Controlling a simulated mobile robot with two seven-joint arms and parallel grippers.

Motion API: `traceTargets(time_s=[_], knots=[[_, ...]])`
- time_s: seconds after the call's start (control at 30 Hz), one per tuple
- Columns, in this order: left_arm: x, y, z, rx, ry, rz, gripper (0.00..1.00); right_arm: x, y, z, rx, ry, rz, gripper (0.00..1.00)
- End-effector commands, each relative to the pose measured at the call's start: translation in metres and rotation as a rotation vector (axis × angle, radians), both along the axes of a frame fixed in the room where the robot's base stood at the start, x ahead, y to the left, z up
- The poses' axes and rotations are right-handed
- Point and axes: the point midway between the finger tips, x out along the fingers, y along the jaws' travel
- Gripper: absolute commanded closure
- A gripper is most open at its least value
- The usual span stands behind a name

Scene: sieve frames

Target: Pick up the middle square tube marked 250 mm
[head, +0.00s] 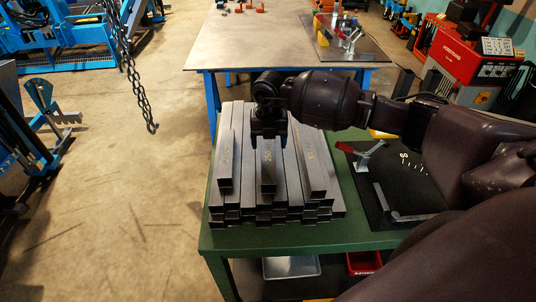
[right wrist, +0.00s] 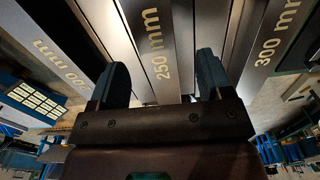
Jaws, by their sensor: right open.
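The middle square tube (head: 267,178) lies on top of a stack of grey tubes on the green table. Its 250 mm marking shows on the tube in the right wrist view (right wrist: 151,45). My right gripper (head: 268,137) is over the far part of this tube, pointing down. In the right wrist view, its open fingers (right wrist: 162,62) stand on either side of the tube with nothing gripped. Whether they touch its sides I cannot tell. My left gripper is not in view.
The left top tube (head: 226,165) and the right top tube marked 300 mm (head: 313,165) flank the middle one. A dark plate with a red-handled clamp (head: 366,155) lies right of the stack. A larger worktable (head: 262,45) stands behind. A chain (head: 132,75) hangs at left.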

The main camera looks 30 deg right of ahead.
Motion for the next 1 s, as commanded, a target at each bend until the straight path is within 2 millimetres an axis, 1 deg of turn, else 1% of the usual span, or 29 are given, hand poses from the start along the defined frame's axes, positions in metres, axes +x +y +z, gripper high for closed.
traceTargets(time_s=[0.1,0.3,0.4,0.6,0.67,1.0], knots=[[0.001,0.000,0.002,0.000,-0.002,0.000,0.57,0.002,0.001,-0.017,0.001,0.003,-0.001,0.28],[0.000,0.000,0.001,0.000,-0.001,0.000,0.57,0.003,0.001,-0.040,0.001,0.002,-0.001,0.28],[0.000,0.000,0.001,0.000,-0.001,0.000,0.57,0.003,0.001,-0.044,0.000,0.001,0.000,0.28],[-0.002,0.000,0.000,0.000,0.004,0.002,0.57,0.003,0.001,-0.044,0.000,0.001,0.000,0.28],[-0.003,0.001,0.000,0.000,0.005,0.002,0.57,0.003,0.001,-0.044,0.000,0.001,0.000,0.35],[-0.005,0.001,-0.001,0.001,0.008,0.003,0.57,0.003,0.001,-0.044,0.001,0.000,0.000,0.87]])
